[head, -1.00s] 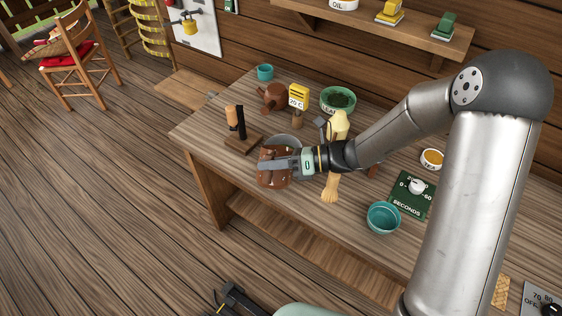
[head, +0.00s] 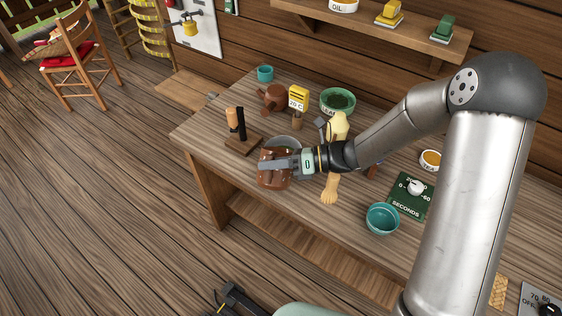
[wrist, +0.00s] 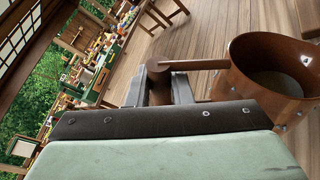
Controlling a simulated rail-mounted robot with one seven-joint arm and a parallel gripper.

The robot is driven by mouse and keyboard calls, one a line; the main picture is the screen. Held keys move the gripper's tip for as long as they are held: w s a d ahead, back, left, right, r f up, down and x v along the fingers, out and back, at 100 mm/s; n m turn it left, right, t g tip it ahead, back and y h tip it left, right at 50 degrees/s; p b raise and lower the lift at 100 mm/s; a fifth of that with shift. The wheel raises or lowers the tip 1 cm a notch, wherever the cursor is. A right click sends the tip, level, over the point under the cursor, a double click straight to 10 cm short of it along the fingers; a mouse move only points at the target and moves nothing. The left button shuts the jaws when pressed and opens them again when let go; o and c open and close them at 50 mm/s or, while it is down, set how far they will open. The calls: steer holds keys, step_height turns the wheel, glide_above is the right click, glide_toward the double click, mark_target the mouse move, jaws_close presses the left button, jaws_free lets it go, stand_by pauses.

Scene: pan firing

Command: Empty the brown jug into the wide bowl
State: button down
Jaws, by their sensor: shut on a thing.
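The brown jug (head: 268,180) is at the front edge of the table in the head view. My gripper (head: 284,164) reaches in from the right and is shut on its handle. In the wrist view the jug (wrist: 290,95) is at the right, its mouth showing a greyish inside; whether that is liquid I cannot tell. Its handle runs left into my fingers (wrist: 172,84). A grey, wide-mouthed bowl (head: 287,140) stands just behind the jug, partly hidden by it and my gripper. How far the jug is tilted is unclear, and no stream shows.
A teal bowl (head: 382,217) and a green seconds dial (head: 408,196) are to the right. A wooden stand (head: 241,143) is left. Behind are a brown teapot (head: 273,97), yellow sign (head: 298,97) and green bowl (head: 338,100).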

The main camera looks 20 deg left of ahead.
steer(key=shift+w+r+m+p, duration=0.2)
steer(key=shift+w+m+p, duration=0.3)
steer(key=shift+p, duration=0.15)
steer(key=shift+a+r, duration=0.1)
steer(key=shift+r, duration=0.05)
stand_by(1.4)
steer(key=shift+w+r+m, duration=0.4)
steer(key=shift+w+r, duration=0.05)
steer(key=shift+w+g, duration=0.1)
steer(key=shift+g, duration=0.3)
steer(key=shift+w+r, duration=0.1)
steer(key=shift+w, duration=0.05)
stand_by(1.4)
steer(key=shift+w+a+r+m+y, duration=0.15)
steer(key=shift+w+m+y, duration=0.15)
steer(key=shift+w+m, duration=0.25)
stand_by(1.5)
steer(key=shift+w+r+m, duration=0.15)
steer(key=shift+w+m, duration=0.4)
steer(key=shift+w, duration=0.1)
stand_by(0.7)
